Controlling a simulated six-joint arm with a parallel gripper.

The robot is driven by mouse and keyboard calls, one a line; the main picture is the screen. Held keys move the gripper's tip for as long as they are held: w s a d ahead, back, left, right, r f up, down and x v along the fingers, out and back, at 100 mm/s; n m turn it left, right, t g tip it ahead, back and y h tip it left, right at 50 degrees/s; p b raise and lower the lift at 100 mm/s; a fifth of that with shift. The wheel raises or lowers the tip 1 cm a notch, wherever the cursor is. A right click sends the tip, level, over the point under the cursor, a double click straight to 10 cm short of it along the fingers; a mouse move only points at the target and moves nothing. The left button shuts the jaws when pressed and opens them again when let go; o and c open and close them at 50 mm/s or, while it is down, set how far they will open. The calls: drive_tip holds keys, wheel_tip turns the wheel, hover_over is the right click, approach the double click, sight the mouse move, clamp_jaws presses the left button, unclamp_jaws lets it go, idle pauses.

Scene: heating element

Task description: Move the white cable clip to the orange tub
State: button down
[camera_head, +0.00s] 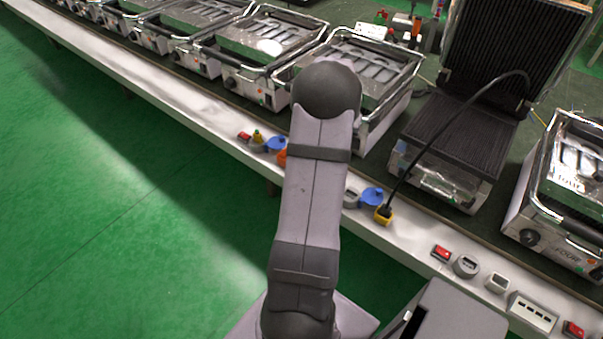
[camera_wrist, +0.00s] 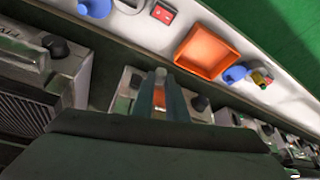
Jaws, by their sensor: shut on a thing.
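The orange tub (camera_wrist: 207,48) is an open square tray on the white ledge, right of the fingertips in the wrist view, and it looks empty. In the head view only a sliver of the tub (camera_head: 282,157) shows beside my arm. My gripper (camera_wrist: 160,90) is over the grill machines, apart from the tub. Its fingers are close together on a small pale piece, the white cable clip (camera_wrist: 161,72), mostly hidden between them. My arm hides the gripper in the head view.
On the white ledge (camera_head: 205,110) a red switch (camera_wrist: 163,13) and a blue piece (camera_wrist: 235,74) flank the tub. Contact grills (camera_head: 460,140) line the conveyor. A black cable with a yellow plug (camera_head: 383,214) hangs right of my arm.

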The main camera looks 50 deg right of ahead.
drive_tip(key=w+a+f+b, duration=0.1)
drive_tip(key=w+f+b, duration=0.4)
drive_tip(key=w+b, duration=0.2)
drive_tip(key=shift+w+a+f+n, duration=0.2)
drive_tip(key=shift+w+a+n, duration=0.1)
drive_tip(key=shift+w, duration=0.85)
drive_tip(key=shift+d+f, duration=0.1)
drive_tip(key=shift+f, duration=4.9)
drive_tip(key=shift+f+b, duration=0.2)
drive_tip(key=shift+b, duration=0.15)
drive_tip(key=c, duration=2)
unclamp_jaws()
drive_tip(key=shift+r, duration=0.1)
drive_tip(key=shift+r, duration=0.1)
